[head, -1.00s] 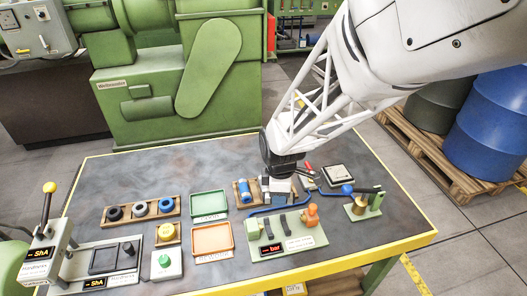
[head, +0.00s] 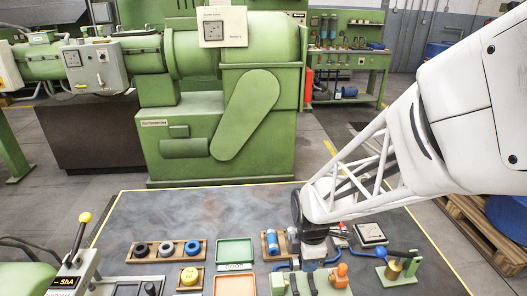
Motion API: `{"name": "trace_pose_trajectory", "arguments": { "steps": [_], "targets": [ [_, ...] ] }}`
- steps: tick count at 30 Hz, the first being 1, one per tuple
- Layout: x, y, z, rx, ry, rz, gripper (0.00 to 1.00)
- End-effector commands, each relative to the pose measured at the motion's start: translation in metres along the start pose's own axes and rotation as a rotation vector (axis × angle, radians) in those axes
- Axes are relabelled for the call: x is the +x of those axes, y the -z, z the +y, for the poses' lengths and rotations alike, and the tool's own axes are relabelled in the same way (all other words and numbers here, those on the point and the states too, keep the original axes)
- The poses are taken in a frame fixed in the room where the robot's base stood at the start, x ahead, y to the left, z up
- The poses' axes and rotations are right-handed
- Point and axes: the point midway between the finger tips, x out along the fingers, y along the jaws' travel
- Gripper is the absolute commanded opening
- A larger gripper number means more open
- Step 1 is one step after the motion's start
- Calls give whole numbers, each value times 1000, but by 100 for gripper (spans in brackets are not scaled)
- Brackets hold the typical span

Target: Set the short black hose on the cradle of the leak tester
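The leak tester (head: 339,293) is at the bottom edge of the head view, partly cut off. It has a green base, upright dark cradle supports (head: 312,284) and an orange knob (head: 342,270). My gripper (head: 313,264) points down just behind the tester, low over the table. Its fingers are small and partly hidden, so I cannot tell whether they are open or shut. I cannot make out the short black hose for certain; it may be hidden by my gripper. Blue hose (head: 283,267) lies on the table beside my gripper.
A wooden rack with a blue roll (head: 272,243) stands left of my gripper. Green (head: 235,252) and orange trays, and a rack of rings (head: 166,250), lie further left. A white square plate (head: 370,234) and a green stand with a blue-knobbed lever (head: 398,268) are right.

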Motion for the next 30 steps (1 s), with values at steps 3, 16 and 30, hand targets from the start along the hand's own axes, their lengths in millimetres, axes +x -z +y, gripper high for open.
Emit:
{"name": "trace_pose_trajectory", "arguments": {
  "steps": [3, 16, 30],
  "targets": [
    [4, 0, 0, 0, 0, 0, 20],
    [34, 0, 0, 1, 2, 0, 20],
    [72, 0, 0, 1, 3, 0, 20]
  ]
}}
